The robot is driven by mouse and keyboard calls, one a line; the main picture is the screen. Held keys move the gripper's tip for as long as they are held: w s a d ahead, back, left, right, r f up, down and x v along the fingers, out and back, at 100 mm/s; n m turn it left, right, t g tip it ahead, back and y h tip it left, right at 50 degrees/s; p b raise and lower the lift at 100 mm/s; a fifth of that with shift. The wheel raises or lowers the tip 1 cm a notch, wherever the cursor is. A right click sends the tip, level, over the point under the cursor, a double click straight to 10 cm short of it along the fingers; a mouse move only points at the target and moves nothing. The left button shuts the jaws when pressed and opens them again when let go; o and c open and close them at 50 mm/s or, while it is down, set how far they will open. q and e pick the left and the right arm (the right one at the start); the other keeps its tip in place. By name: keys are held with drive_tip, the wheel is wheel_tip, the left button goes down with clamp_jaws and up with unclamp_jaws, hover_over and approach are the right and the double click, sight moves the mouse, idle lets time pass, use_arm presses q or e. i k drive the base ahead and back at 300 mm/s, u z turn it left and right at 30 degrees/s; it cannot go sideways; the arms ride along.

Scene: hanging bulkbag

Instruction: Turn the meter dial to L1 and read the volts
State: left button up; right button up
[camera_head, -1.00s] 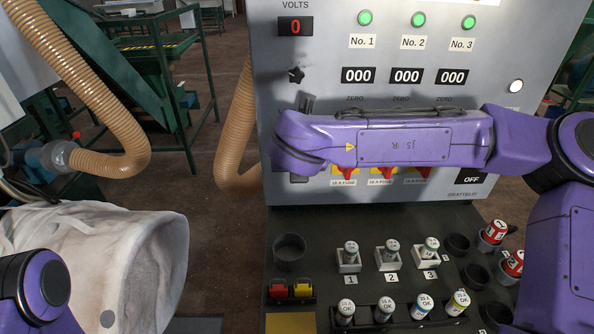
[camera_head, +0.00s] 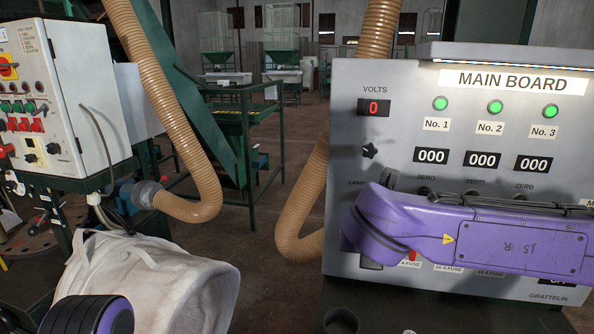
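The black star-shaped meter dial (camera_head: 369,151) is on the grey main board, below the VOLTS display (camera_head: 374,108), which shows a red 0. The dial's position markings are too small to read. My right arm (camera_head: 470,235) crosses in front of the lower board from the right, its purple end just below the dial. My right gripper cannot be made out; the arm hides whatever is behind it. Only a dark round part of my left arm (camera_head: 95,314) shows at the bottom left; the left gripper is out of view.
The main board (camera_head: 345,200) has three green lamps and three 000 counters. A control box (camera_head: 80,110) stands at the left. Open floor lies between bag and board.

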sight(369, 150)
drive_tip(key=k, duration=0.85)
